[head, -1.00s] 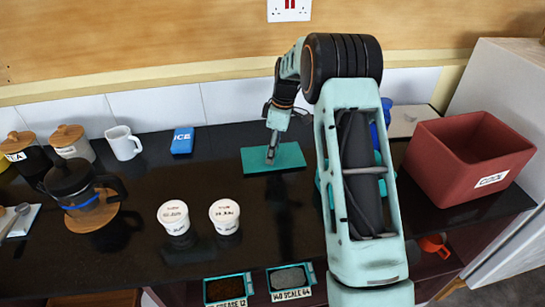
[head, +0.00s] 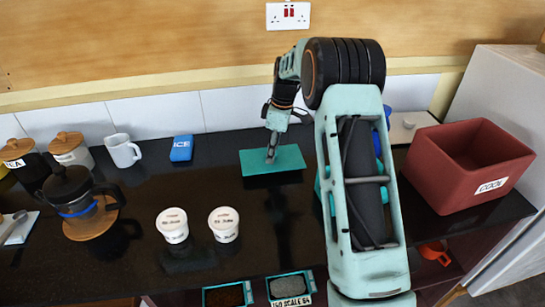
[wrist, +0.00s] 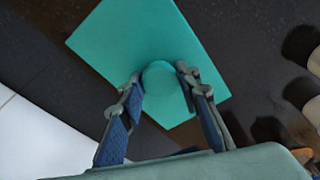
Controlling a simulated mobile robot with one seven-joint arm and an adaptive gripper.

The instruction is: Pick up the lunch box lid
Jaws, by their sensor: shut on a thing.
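The lunch box lid is a flat teal panel (head: 287,160) with a round knob, near the back middle of the dark counter. In the wrist view the lid (wrist: 125,45) fills the upper middle. My gripper (head: 271,155) points down at the lid and is shut on its knob. In the wrist view the two fingers (wrist: 160,90) stand either side of the knob. The lid is level, with a dark gap below it, held a little above the counter. Another teal thing (head: 318,189) shows beside my arm, mostly hidden.
A blue ICE block (head: 181,148) and a white mug (head: 123,151) stand left of the lid. Two white tubs (head: 173,225) stand in front. A coffee press (head: 74,192) is far left. A red COOL bin (head: 445,175) is right. The back wall is close behind.

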